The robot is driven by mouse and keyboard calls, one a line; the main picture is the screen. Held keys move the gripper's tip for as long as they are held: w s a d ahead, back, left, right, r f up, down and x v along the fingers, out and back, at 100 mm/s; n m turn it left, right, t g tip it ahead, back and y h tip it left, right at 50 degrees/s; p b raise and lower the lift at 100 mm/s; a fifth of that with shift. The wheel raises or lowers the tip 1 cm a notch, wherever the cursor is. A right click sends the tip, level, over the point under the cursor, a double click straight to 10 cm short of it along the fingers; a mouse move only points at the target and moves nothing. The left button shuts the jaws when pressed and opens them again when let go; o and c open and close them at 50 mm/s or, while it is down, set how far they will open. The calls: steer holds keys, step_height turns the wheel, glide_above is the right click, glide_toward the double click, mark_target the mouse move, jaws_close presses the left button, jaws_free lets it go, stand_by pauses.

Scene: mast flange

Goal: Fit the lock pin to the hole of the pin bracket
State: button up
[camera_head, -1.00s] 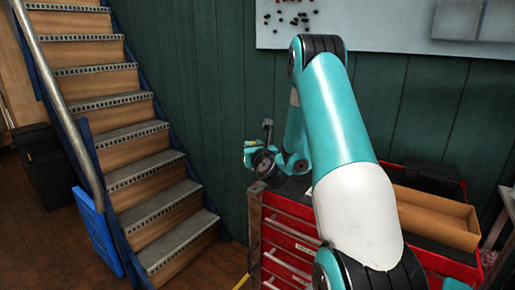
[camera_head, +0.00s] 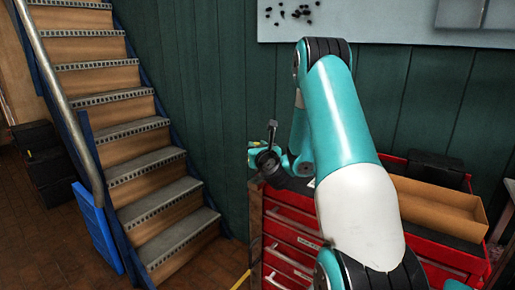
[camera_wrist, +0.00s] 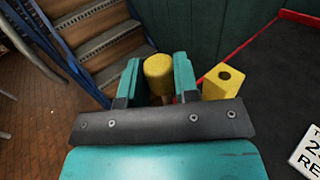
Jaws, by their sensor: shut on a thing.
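The lock pin shows as a yellow cylinder (camera_wrist: 159,70) in the wrist view. My gripper (camera_wrist: 157,82) has its two teal fingers shut on the pin, one on each side. The lower part of the pin is mostly hidden behind the dark gripper bar. The pin bracket shows as a yellow block (camera_wrist: 213,88) with a round dark hole in its top face. It stands just right of my right finger, and the pin is beside the hole, not over it.
A red drawer cabinet (camera_head: 290,240) with a dark top stands below my arm. A cardboard tray (camera_head: 440,208) and a black case (camera_head: 436,168) are on its right. A white sign (camera_wrist: 308,150) lies on the dark top. Stairs (camera_head: 135,130) rise at the left.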

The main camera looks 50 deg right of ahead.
mark_target(258, 182)
steer(key=shift+f+b, duration=0.7)
steer(key=shift+f, duration=0.4)
steer(key=shift+f+b, duration=3.85)
steer(key=shift+f, duration=0.35)
steer(key=o, duration=1)
steer(key=shift+s, duration=0.1)
